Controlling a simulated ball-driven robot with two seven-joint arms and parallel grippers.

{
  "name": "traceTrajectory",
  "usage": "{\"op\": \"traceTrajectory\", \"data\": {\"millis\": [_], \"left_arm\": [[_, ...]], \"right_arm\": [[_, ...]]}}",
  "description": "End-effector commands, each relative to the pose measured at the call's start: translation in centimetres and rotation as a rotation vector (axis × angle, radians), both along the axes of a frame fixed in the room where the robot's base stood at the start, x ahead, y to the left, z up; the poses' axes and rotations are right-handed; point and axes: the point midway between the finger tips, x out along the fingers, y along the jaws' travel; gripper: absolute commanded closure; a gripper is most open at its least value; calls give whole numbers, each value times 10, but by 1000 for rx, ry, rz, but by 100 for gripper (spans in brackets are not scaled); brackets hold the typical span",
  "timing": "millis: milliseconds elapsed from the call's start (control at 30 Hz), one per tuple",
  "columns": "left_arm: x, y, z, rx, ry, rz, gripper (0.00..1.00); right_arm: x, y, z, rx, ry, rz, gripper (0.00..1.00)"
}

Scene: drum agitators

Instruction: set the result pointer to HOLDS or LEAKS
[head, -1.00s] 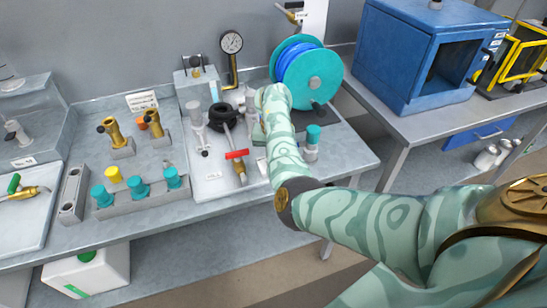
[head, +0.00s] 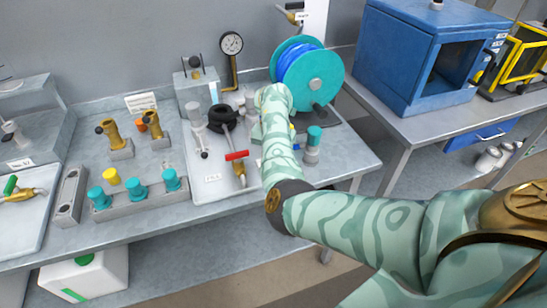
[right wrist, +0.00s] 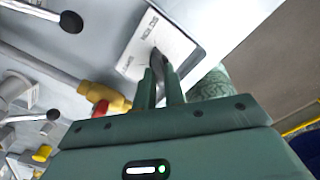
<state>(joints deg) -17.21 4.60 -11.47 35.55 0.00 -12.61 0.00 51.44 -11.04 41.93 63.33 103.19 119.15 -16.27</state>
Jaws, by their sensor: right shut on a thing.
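The white result plate (right wrist: 155,40) with printed lettering shows in the right wrist view, on a pale tray. A small dark pointer (right wrist: 158,61) lies over it, its tip toward the plate's upper part. The lettering is partly covered and too small to read surely. My right gripper (right wrist: 161,72) is shut on the pointer. In the head view my right forearm hides that gripper, the pointer and the plate. My left gripper is in neither current view.
A brass valve with a red handle (head: 237,156) sits close to my right forearm; it also shows in the right wrist view (right wrist: 103,98). A blue hose reel (head: 312,75) stands behind the forearm, and a teal-capped part (head: 313,137) to its right. A gauge (head: 231,43) stands behind.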

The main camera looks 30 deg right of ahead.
Motion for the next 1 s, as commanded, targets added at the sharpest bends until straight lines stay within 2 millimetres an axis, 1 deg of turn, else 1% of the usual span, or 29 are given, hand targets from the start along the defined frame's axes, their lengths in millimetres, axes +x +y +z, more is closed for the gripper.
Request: {"op": "traceTrajectory", "data": {"millis": [33, 67, 100, 367, 467, 567, 667, 800, 900, 1000], "left_arm": [[0, 0, 0, 0, 0, 0, 64], [0, 0, 0, 0, 0, 0, 64], [0, 0, 0, 0, 0, 0, 64], [0, 0, 0, 0, 0, 0, 64], [1, 0, 4, 0, -2, 0, 64], [3, 0, 11, 0, -6, 0, 64], [5, 0, 22, 0, -12, 0, 64], [8, 0, 37, 0, -19, 0, 64], [10, 0, 46, 1, -23, 0, 64], [11, 0, 53, 0, -26, 0, 64]], "right_arm": [[0, 1, 0, 2, 0, -2, 81], [0, 0, 0, 2, 0, -2, 72], [0, 0, 0, 2, 0, -1, 67], [0, 0, 1, 1, 0, 0, 67], [0, 0, 8, 0, -1, 0, 67], [1, 0, 27, 1, -4, -1, 67], [1, 0, 53, 0, -6, 0, 67], [1, 0, 93, 2, -6, -2, 67], [1, 0, 119, 1, -5, -2, 67], [1, 1, 139, 3, -4, 0, 67]]}}
